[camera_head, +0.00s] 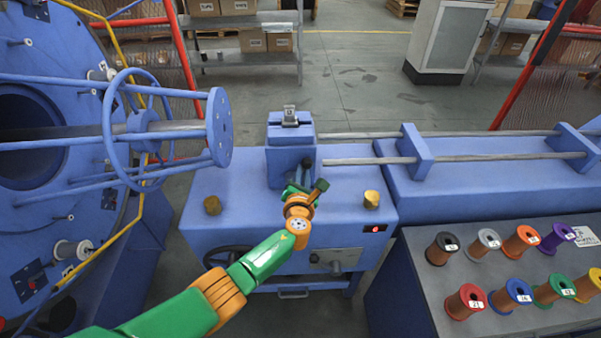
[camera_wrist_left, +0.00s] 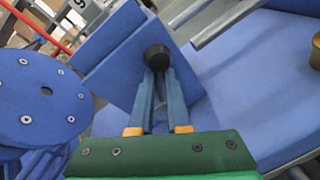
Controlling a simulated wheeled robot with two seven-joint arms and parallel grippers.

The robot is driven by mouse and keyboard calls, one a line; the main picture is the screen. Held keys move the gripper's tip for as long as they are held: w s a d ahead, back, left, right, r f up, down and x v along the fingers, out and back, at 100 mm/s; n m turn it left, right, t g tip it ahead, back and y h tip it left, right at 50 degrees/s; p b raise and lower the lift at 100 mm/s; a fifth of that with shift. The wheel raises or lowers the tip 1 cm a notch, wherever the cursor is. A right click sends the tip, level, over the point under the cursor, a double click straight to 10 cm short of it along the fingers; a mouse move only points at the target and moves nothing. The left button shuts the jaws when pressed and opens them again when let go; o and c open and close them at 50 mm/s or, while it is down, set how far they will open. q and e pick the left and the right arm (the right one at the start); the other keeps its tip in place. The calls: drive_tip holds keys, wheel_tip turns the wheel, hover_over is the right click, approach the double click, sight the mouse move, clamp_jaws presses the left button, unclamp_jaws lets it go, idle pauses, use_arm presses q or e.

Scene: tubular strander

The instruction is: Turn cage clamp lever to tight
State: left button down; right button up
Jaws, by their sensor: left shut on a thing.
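My left gripper (camera_head: 304,170) reaches in from the lower left to the blue clamp block (camera_head: 288,133) on the machine table. In the left wrist view its two blue-grey fingers (camera_wrist_left: 156,72) converge and are shut on the round black knob (camera_wrist_left: 157,56), which I take to be the end of the cage clamp lever. The knob stands against the blue block face in that view. The lever's shaft is hidden, so its angle cannot be told. In the head view the fingers and wrist cover most of this area. My right gripper is not in view.
The blue cage with a round end plate (camera_head: 220,128) and a ring stands left of the block. Metal rods (camera_head: 365,160) run right. Several coloured spools stand at the lower right.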

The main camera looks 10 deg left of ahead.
use_arm(q)
drive_tip(key=shift+w+d+r, duration=0.15)
drive_tip(key=shift+w+r, duration=0.05)
drive_tip(key=shift+r, duration=0.35)
drive_tip(key=c, duration=0.9)
unclamp_jaws()
drive_tip(key=shift+s+d+f, duration=0.15)
drive_tip(key=shift+d, duration=0.1)
drive_tip(key=shift+a+f, duration=0.1)
drive_tip(key=shift+a, duration=0.05)
drive_tip(key=p+v, duration=0.4)
drive_tip(key=v, duration=0.3)
drive_tip(key=shift+s, duration=0.1)
